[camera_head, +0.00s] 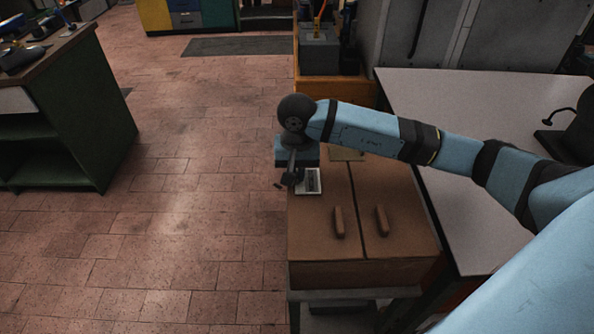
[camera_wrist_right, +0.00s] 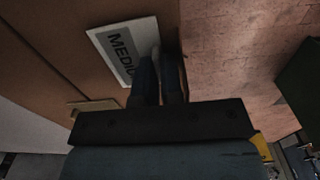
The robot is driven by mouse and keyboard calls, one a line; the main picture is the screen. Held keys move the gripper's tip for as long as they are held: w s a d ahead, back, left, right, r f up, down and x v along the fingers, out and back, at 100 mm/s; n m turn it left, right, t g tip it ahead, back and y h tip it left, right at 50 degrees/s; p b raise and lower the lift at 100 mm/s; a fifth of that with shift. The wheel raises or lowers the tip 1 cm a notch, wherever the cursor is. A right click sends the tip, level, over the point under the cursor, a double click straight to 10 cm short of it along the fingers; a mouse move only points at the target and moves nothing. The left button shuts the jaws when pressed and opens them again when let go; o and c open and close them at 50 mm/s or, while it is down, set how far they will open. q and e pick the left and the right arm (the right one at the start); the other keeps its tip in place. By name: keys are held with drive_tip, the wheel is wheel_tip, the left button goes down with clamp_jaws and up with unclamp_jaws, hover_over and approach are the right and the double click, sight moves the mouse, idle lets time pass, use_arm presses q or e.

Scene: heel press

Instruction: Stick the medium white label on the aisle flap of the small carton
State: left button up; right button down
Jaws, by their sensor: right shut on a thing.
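The carton (camera_head: 318,246) is brown, with two top flaps meeting at a dark seam. Its left flap (camera_head: 309,215) borders the open floor; this flap also shows in the wrist view (camera_wrist_right: 65,55). The white label (camera_head: 313,189) has a grey printed panel and lies at or just above that flap, near its left edge. In the wrist view the label (camera_wrist_right: 100,38) shows dark letters reading "MEDIC", the rest hidden by the fingers. My right gripper (camera_head: 288,182) is shut on the label's outer edge. I cannot tell whether the label touches the flap. My left gripper is out of view.
Two brown oblong blocks (camera_head: 339,222) (camera_head: 382,221) lie on the carton top, one each side of the seam. A small tan piece (camera_head: 346,155) lies behind the label. A pale table (camera_head: 480,110) stands right; a green cabinet (camera_head: 75,110) stands left. Tiled floor lies open between.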

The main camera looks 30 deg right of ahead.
sight(297, 173)
drive_tip(key=shift+f+b, duration=0.3)
drive_tip(key=shift+b, duration=0.05)
idle(0.3)
drive_tip(key=shift+s+f+b, duration=0.1)
drive_tip(key=shift+f+b, duration=0.05)
drive_tip(key=shift+b, duration=0.2)
idle(1.2)
drive_tip(key=c, duration=0.7)
unclamp_jaws()
drive_tip(key=shift+c, duration=0.2)
drive_tip(key=shift+r+p, duration=0.35)
drive_tip(key=shift+r, duration=0.55)
drive_tip(key=shift+r+p, duration=0.9)
drive_tip(key=shift+r, duration=1.8)
